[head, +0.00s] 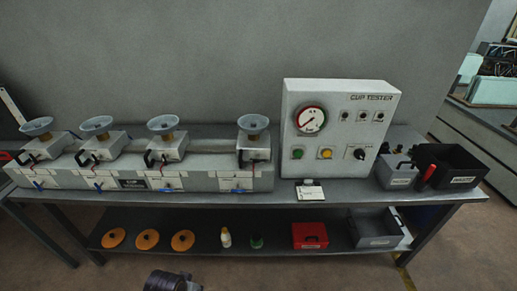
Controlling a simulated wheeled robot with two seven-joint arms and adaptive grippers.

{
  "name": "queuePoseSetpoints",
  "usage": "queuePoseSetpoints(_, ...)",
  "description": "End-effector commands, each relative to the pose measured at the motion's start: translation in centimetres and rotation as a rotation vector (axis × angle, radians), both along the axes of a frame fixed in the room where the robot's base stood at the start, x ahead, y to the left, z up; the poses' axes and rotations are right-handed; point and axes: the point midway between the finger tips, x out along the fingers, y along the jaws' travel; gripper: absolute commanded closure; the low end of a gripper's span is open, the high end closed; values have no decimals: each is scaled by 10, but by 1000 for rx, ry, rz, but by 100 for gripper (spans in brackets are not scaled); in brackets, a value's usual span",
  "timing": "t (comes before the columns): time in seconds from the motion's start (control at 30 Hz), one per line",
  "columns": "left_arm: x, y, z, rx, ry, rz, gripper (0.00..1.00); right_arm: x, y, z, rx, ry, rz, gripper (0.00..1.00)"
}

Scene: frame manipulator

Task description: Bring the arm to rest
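Neither of my grippers shows in the head view, and no arm can be clearly made out. A dark ribbed object (168,281) is cut off by the bottom edge, left of the middle; I cannot tell what it is. The workbench (330,190) stands ahead. On it is the cup tester box (340,125) with a round gauge, buttons and a knob. To its left is a long grey fixture (205,180) carrying several suction cups (253,123) that face up.
At the bench's right end are a grey bin (397,172) and a black bin (458,166) with a red-handled tool (428,175). The lower shelf holds orange discs (148,239), two small bottles (226,237), a red box (309,235) and a grey tray (374,230).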

Motion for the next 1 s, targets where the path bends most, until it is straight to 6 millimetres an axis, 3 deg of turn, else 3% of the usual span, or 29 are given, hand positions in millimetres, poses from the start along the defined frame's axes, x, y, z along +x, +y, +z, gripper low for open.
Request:
queuePoseSetpoints(0.47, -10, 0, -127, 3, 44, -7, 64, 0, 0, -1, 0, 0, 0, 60)
queuePoseSetpoints(1.0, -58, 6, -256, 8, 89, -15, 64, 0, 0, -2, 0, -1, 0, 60)
